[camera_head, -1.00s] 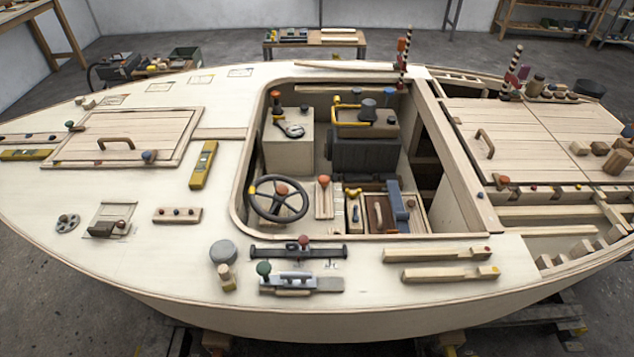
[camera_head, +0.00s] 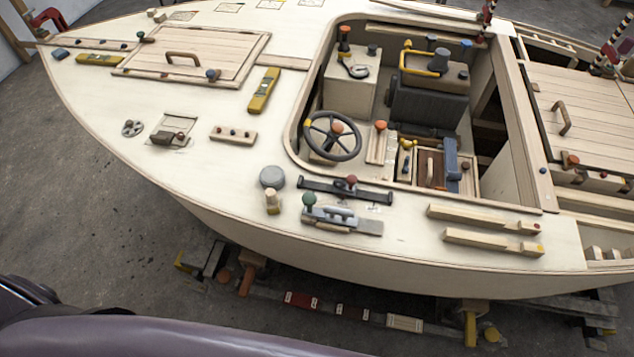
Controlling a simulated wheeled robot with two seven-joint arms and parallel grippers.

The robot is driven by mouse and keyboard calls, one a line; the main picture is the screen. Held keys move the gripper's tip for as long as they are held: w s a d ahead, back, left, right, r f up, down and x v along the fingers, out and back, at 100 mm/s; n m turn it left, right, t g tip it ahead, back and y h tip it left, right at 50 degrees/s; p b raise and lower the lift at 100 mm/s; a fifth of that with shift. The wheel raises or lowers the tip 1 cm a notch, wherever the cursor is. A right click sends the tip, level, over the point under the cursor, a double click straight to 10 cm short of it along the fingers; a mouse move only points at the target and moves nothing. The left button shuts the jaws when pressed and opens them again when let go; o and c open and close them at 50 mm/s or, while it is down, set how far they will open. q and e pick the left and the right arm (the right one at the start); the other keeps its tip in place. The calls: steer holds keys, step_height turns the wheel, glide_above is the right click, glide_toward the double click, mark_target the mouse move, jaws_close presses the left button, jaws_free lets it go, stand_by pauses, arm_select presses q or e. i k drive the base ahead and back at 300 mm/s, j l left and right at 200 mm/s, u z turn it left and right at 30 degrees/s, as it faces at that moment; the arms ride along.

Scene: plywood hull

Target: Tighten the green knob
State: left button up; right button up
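A green knob (camera_head: 309,199) stands on the near deck edge, at the left end of a grey metal cleat fitting (camera_head: 335,214). A second, darker green knob (camera_head: 141,37) sits beside the far-left corner of the hatch (camera_head: 192,57). I cannot tell how tight either knob is. Neither of my grippers is in view. A smooth purple part, probably my own, fills the bottom left and is well apart from both knobs.
A grey round cap (camera_head: 272,177) and a wooden peg (camera_head: 272,203) stand to the left. The cockpit holds a steering wheel (camera_head: 332,137). Cradle beams lie below the hull. Floor at left is clear.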

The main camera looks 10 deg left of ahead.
mark_target(309, 199)
steer(key=l+u, duration=0.15)
steer(key=u, duration=0.25)
steer(key=k+l+u, duration=0.1)
steer(key=u, duration=0.25)
steer(key=k+l+u, duration=0.1)
steer(key=u, duration=0.3)
